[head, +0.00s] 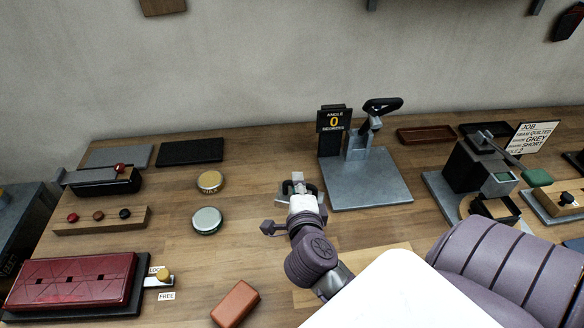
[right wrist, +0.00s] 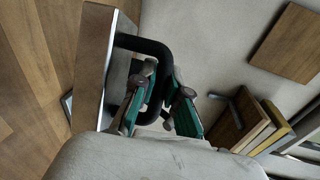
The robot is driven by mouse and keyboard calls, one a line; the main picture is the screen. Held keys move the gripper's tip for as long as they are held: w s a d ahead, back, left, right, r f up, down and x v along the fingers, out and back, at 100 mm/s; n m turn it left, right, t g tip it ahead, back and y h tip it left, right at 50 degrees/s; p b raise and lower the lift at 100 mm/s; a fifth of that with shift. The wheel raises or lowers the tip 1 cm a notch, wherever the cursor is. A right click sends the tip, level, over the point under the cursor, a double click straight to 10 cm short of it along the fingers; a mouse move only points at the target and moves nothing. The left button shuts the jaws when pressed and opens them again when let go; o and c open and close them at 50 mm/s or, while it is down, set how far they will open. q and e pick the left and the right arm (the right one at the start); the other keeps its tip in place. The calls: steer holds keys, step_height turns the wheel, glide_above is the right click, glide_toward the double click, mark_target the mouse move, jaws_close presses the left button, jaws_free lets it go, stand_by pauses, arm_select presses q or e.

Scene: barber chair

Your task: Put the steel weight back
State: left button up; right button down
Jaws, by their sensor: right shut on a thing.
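The steel weight (right wrist: 92,75) shows in the right wrist view as a flat-sided block with a bright edge and a black loop handle (right wrist: 150,48). My right gripper (right wrist: 160,100) is shut on that handle, with a green-lined finger on each side of it. In the head view my right gripper (head: 298,186) is over the middle of the bench, left of the angle stand. There the weight is mostly hidden by the gripper, and I cannot tell whether it touches the bench. My left gripper is in neither view.
The angle stand (head: 378,190) reads 0. A grey mat (head: 118,156) and a black mat (head: 190,151) lie at the back left. A brass tin (head: 209,181), a pale tin (head: 207,220) and a red-brown block (head: 235,303) lie left of my gripper. Bare wood lies between them.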

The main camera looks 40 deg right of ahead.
steer(key=shift+w+a+f+b, duration=0.2)
steer(key=shift+w+f+b, duration=0.05)
steer(key=shift+w+f, duration=2.15)
steer(key=shift+w+a+f+b, duration=0.15)
steer(key=shift+w+f+b, duration=0.05)
steer(key=shift+w+f, duration=2.15)
steer(key=shift+w+r, duration=0.1)
steer(key=shift+r, duration=0.1)
steer(key=shift+f, duration=0.1)
steer(key=c, duration=1.6)
jaws_free()
steer(key=shift+f, duration=0.25)
steer(key=o, duration=0.4)
steer(key=shift+r, duration=0.1)
steer(key=b+v, duration=0.1)
steer(key=v, duration=1.1)
steer(key=shift+s+b, duration=0.2)
steer(key=shift+b, duration=0.15)
